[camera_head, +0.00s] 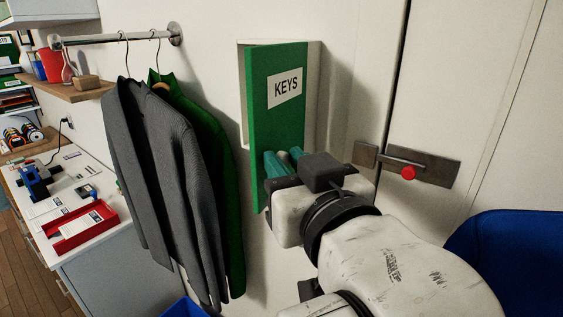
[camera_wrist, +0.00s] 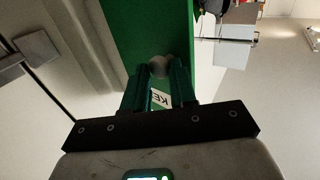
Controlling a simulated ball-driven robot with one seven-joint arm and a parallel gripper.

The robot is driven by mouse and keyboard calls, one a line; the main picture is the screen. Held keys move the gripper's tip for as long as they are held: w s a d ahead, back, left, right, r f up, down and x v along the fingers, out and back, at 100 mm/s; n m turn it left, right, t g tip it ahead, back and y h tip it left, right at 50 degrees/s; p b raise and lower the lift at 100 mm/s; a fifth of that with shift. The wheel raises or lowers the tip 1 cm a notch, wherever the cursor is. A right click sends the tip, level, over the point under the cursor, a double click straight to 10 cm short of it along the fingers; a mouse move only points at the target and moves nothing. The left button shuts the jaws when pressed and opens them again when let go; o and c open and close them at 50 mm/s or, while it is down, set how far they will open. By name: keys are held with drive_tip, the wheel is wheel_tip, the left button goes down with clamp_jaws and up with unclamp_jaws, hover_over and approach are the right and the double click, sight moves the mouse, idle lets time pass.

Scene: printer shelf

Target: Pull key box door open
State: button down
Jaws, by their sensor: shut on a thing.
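The key box door (camera_head: 261,125) is a tall green panel with a white KEYS label (camera_head: 285,88). It stands swung out at an angle from the white box frame (camera_head: 312,60) in the wall. My gripper (camera_head: 283,160) is at the lower part of the door, its teal fingers against the green face. In the wrist view the door (camera_wrist: 138,28) runs past the fingers. A round grey knob (camera_wrist: 159,66) sits between the fingertips, and my gripper (camera_wrist: 158,76) is shut on it. The knob is hidden in the head view. The inside of the box is mostly hidden behind the door.
A grey jacket (camera_head: 150,150) and a green one (camera_head: 215,150) hang from a wall rail (camera_head: 115,38) left of the door. A metal latch with a red knob (camera_head: 408,173) is on the right. A blue chair-like object (camera_head: 510,255) stands at lower right.

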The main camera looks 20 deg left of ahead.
drive_tip(key=shift+w+d+r+m+t+h, duration=0.15)
drive_tip(key=shift+w+d+m+t, duration=0.05)
drive_tip(key=shift+w+d, duration=0.3)
drive_tip(key=shift+w+d+r+m+t+h, duration=0.1)
drive_tip(key=shift+w+d+m+t+h, duration=0.1)
drive_tip(key=shift+w+d, duration=0.25)
drive_tip(key=c, duration=1.4)
unclamp_jaws()
drive_tip(key=shift+s, duration=0.1)
drive_tip(key=o, duration=0.5)
drive_tip(key=shift+w+d+f, duration=0.15)
drive_tip(key=shift+w, duration=0.05)
drive_tip(key=v, duration=0.2)
drive_tip(key=b+v, duration=0.1)
drive_tip(key=v, duration=0.4)
drive_tip(key=shift+s+a+b, duration=0.25)
drive_tip(key=shift+s+b, duration=0.05)
drive_tip(key=shift+s, duration=0.15)
drive_tip(key=shift+g, duration=0.3)
